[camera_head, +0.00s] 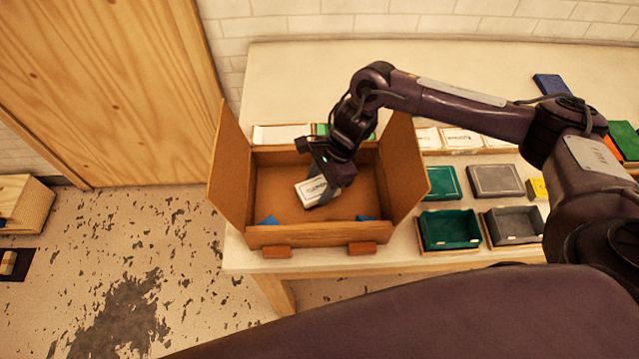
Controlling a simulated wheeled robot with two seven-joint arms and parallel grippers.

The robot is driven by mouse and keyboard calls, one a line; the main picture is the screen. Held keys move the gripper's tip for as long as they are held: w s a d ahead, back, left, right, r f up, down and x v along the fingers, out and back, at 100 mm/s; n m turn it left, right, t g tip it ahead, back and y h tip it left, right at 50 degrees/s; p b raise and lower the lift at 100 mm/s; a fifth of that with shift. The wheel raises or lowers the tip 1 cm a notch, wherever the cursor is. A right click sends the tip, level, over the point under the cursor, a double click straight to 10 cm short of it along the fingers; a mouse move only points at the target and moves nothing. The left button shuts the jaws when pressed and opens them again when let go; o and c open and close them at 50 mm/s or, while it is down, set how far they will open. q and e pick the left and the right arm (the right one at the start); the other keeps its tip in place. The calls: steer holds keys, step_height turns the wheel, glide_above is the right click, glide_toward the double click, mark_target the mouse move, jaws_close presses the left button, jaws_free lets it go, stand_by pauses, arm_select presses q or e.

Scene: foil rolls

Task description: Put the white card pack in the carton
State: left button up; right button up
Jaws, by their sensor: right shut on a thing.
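The carton (311,238) is an open brown box with its left and right flaps up, at the left end of the table. My right gripper (325,185) is over the carton's opening, pointing down. It is shut on the white card pack (309,190), which has dark print on its face and is tilted. The pack is within the carton's outline; whether it touches the floor of the carton I cannot tell. The gripper hides part of the pack. My left gripper is not in view.
Small blue pieces (367,218) show inside the carton near its front wall. To the right on the table (300,75) are a green tray (449,230), a grey tray (514,226), green and grey boxes and white packs (461,138). A wooden door stands at the left.

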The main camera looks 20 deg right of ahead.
steer(key=shift+f, duration=0.9)
steer(key=o, duration=1)
steer(key=shift+r, duration=0.1)
steer(key=b+v, duration=0.3)
steer(key=v, duration=0.9)
